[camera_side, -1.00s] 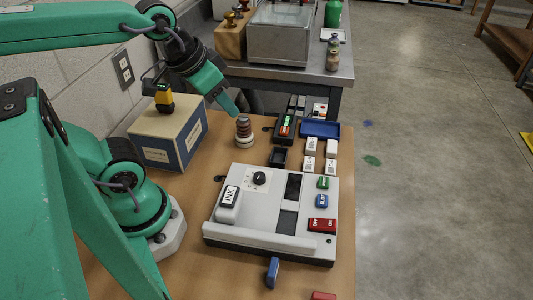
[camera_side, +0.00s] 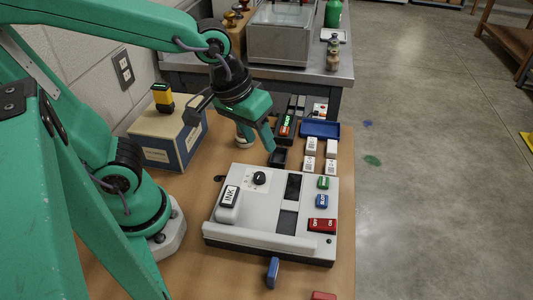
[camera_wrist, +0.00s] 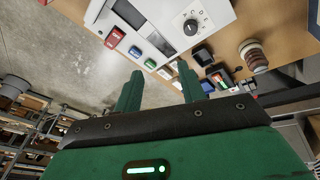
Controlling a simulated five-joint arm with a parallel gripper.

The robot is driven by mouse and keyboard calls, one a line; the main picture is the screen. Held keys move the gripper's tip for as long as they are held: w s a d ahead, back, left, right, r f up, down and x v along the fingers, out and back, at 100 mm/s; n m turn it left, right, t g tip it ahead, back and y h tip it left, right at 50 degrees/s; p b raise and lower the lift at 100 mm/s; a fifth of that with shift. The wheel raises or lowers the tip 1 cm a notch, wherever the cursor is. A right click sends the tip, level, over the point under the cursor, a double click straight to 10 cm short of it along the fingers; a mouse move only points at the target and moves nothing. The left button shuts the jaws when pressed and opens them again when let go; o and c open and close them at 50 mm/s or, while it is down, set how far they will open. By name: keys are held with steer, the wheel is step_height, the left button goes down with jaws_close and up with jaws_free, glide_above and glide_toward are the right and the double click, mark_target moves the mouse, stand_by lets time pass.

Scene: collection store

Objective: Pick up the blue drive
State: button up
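The blue drive (camera_side: 322,201) is a small blue block with a pale label. It lies on the right side of the white machine (camera_side: 230,226), between a green block (camera_side: 323,183) and a larger red block (camera_side: 322,226). The blue drive also shows in the wrist view (camera_wrist: 135,52), upper left of the fingers. My gripper (camera_side: 268,146) is in the air above and behind the machine, up and left of the drive in the side view. In the wrist view my gripper (camera_wrist: 160,68) has its fingers apart with nothing between them.
A dark knob (camera_side: 259,178) and a raised INK block (camera_side: 229,197) stand on the machine. Several white blocks (camera_side: 311,146), a blue tray (camera_side: 320,129) and a black box (camera_side: 279,158) lie behind it. A labelled box (camera_side: 160,138) stands at left. A blue handle (camera_side: 272,272) sticks out in front.

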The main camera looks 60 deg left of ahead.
steer(key=s+d+f+n+g, duration=0.25)
steer(key=d+f, duration=0.35)
steer(key=d, duration=0.4)
steer(key=n+g+y, duration=0.1)
steer(key=n, duration=0.2)
glide_above(273, 266)
step_height(273, 266, down, 6)
steer(key=shift+d+f, duration=0.15)
steer(key=shift+w+f, duration=0.1)
steer(key=shift+f, duration=1.25)
steer(key=shift+f, duration=0.1)
steer(key=shift+f, duration=2.5)
jaws_close()
